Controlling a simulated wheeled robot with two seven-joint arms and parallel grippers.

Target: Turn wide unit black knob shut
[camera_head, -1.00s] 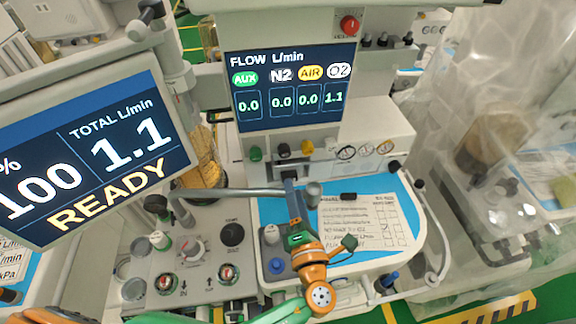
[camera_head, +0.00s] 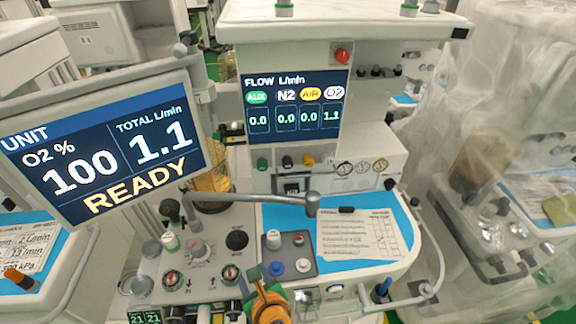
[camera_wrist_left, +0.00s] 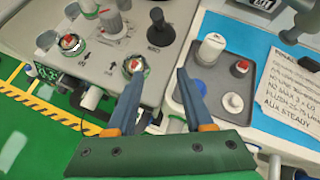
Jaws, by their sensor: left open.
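A black knob (camera_head: 287,161) sits between a green knob (camera_head: 262,163) and a yellow knob (camera_head: 308,159) under the flow display (camera_head: 296,104). The display reads 0.0 for AUX, N2 and AIR, and 1.1 for O2. Another round black knob (camera_head: 237,240) stands on the lower grey panel; it shows in the left wrist view (camera_wrist_left: 159,30). My left gripper (camera_wrist_left: 160,75) is open and empty, its two blue fingers apart, at the cart's front edge. In the head view its orange wrist (camera_head: 268,302) is at the bottom, well below the row of knobs. Which unit is the wide one I cannot tell.
A grey jointed tube (camera_head: 255,198) crosses in front of the flow unit. A grey tray with small knobs (camera_head: 288,254) lies on the blue mat (camera_head: 388,238). The READY screen (camera_head: 105,150) stands at left. Plastic-draped equipment (camera_head: 495,150) stands at right.

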